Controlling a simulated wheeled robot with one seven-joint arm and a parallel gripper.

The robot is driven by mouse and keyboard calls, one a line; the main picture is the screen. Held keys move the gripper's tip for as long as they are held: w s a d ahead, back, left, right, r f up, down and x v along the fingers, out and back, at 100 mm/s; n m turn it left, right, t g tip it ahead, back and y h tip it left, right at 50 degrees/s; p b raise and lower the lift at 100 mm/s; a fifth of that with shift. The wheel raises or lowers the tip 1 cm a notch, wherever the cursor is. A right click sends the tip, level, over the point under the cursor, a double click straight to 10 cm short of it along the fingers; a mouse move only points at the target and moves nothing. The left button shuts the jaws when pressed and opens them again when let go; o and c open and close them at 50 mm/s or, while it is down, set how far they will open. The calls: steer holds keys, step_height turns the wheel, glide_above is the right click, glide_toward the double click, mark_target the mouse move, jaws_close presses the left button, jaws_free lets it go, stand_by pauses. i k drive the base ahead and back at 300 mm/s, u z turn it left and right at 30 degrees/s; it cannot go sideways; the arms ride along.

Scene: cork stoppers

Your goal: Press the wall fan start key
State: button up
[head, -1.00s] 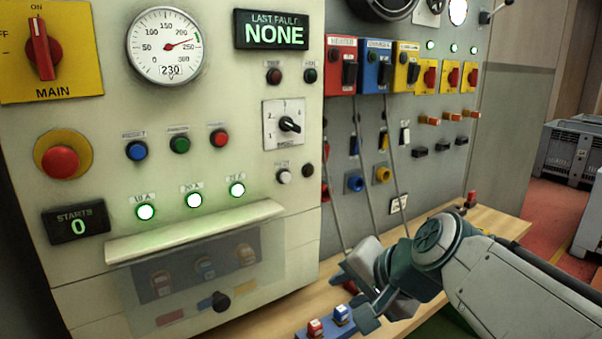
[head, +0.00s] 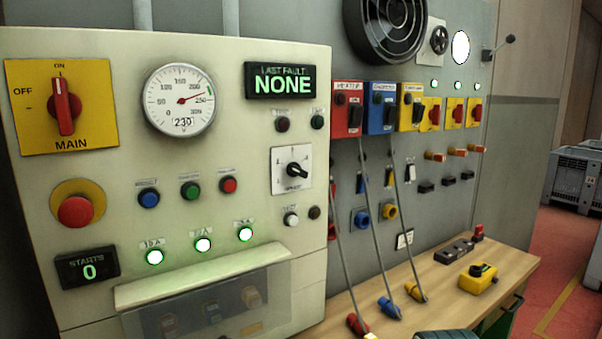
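The wall fan (head: 384,25) is a dark round grille at the top of the grey wall panel, partly cut off by the upper edge. The cream cabinet carries a row of a blue button (head: 149,197), a green button (head: 190,189) and a red button (head: 228,185). Their small labels are too blurred to read, so I cannot tell which key starts the fan. A dark teal piece of my arm shows at the bottom edge. My gripper's fingers are out of view, and nothing of mine covers the buttons.
A wooden bench (head: 525,268) runs under the panel. It carries a yellow box with a black knob (head: 478,278) and a dark block (head: 454,250). Grey cables with red, blue and yellow plugs hang in front of the panel. A clear cover (head: 190,315) and ledge project from the cabinet's lower front.

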mark_target(192, 193)
steer(key=u, duration=0.5)
steer(key=k, duration=0.2)
steer(key=u, duration=0.65)
